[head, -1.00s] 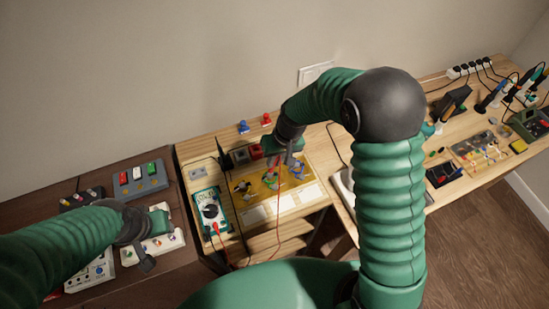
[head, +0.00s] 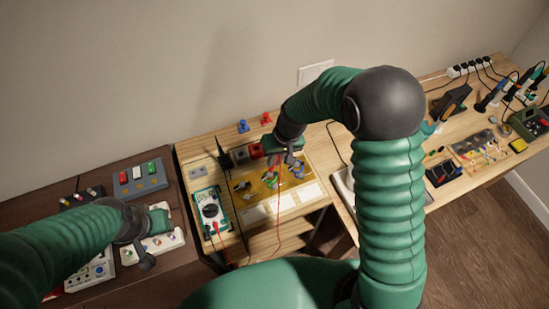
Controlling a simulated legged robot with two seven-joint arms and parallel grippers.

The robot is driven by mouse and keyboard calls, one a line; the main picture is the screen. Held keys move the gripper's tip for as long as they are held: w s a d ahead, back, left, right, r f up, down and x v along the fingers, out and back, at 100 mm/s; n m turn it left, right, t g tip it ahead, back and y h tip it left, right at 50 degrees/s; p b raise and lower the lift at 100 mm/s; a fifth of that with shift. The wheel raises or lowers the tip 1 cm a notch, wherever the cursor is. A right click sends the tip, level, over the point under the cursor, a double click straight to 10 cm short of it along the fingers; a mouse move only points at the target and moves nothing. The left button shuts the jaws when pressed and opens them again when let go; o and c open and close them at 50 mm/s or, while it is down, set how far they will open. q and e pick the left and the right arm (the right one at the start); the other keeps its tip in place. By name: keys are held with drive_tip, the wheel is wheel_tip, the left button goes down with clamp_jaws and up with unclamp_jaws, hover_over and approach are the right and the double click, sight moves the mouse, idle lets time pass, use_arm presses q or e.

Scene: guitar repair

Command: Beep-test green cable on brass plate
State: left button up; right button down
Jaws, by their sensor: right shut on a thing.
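The brass plate (head: 247,196) is a yellow-brown panel on the light wooden bench, with several small coloured cable pieces on it. A green piece (head: 274,179), possibly the green cable, shows near its middle, partly hidden. My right gripper (head: 284,163) is over the plate's far part, shut on what looks like the red test probe. The probe is mostly hidden; its red lead (head: 281,222) hangs down from there. I cannot tell whether the tip touches anything. The green multimeter (head: 211,212) lies left of the plate. My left gripper (head: 150,243) is over a pale box; its jaws are unclear.
Red and blue clamps (head: 266,119) stand at the back edge. A grey box (head: 139,178) with coloured switches is on the dark bench at left. A black lead passes beside the multimeter. The right bench holds tools, trays and a power strip.

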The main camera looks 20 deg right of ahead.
drive_tip(key=shift+f, duration=0.45)
idle(2.4)
drive_tip(key=p+v, duration=0.1)
drive_tip(key=v, duration=0.1)
drive_tip(key=p+v, duration=0.2)
drive_tip(key=a+p+v, duration=0.1)
drive_tip(key=p+v, duration=0.1)
drive_tip(key=shift+w+r, duration=0.1)
drive_tip(key=shift+w, duration=0.25)
